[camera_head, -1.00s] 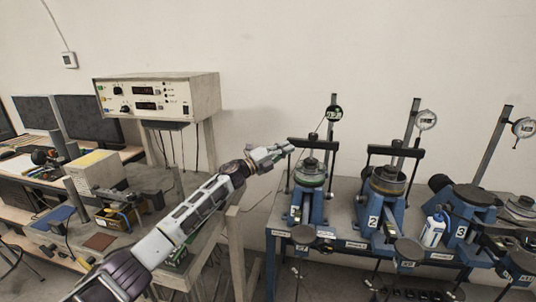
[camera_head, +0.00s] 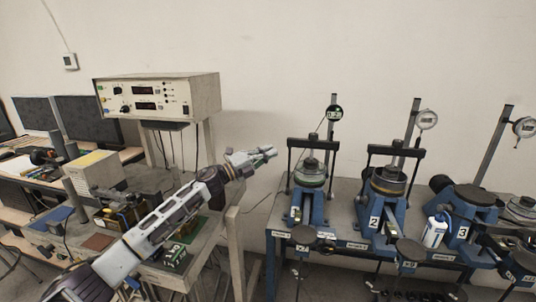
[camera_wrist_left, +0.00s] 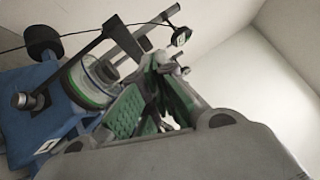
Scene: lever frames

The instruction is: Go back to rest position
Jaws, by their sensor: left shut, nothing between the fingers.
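My left gripper (camera_head: 266,153) is shut and empty in the head view. It is in the air left of the first blue lever frame (camera_head: 309,190), apart from its black crossbar handle (camera_head: 311,142). In the left wrist view, my left gripper's fingers (camera_wrist_left: 160,95) with green pads show in the middle, and the lever frame (camera_wrist_left: 40,105) stands behind them on the left. A second lever frame (camera_head: 385,195), marked 2, and a third (camera_head: 467,215), marked 3, stand to the right. My right gripper is not seen.
The grey bench (camera_head: 343,187) carries the lever frames, with dial gauges on upright posts. A white bottle (camera_head: 434,231) stands between frames 2 and 3. On the left are a control box (camera_head: 158,96), monitors (camera_head: 88,118) and a cluttered table. The wall space above is clear.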

